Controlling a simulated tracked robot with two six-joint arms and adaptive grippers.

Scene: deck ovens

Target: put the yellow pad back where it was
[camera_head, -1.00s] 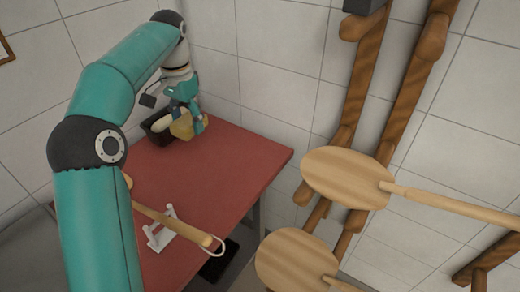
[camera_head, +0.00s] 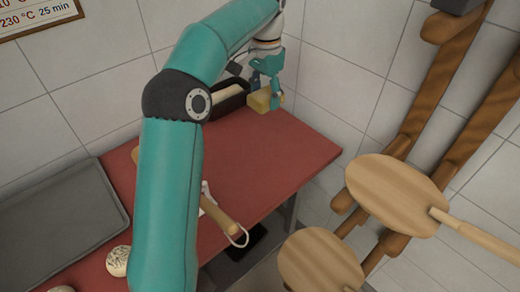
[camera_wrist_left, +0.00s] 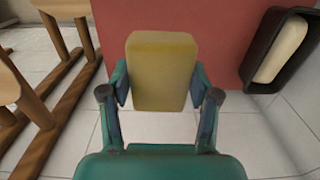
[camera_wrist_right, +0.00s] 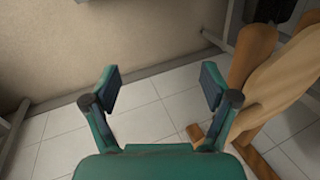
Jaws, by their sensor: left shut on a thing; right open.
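The yellow pad (camera_head: 260,102) is a small block at the far end of the red table, to the right of a black tin. My left gripper (camera_head: 268,98) is shut on it. In the left wrist view the pad (camera_wrist_left: 162,68) sits upright between both fingers, with the table edge and floor behind it. I cannot tell its height above the table. My right gripper (camera_wrist_right: 160,88) is open and empty over tiled floor in the right wrist view; the head view does not show it.
The black tin (camera_wrist_left: 258,70) holds a pale loaf-like piece (camera_wrist_left: 283,48). The red table (camera_head: 250,155) is clear in the middle. A wooden-handled tool (camera_head: 222,216) and a grey tray (camera_head: 55,215) lie nearer. Wooden peels (camera_head: 392,190) and posts stand at the right.

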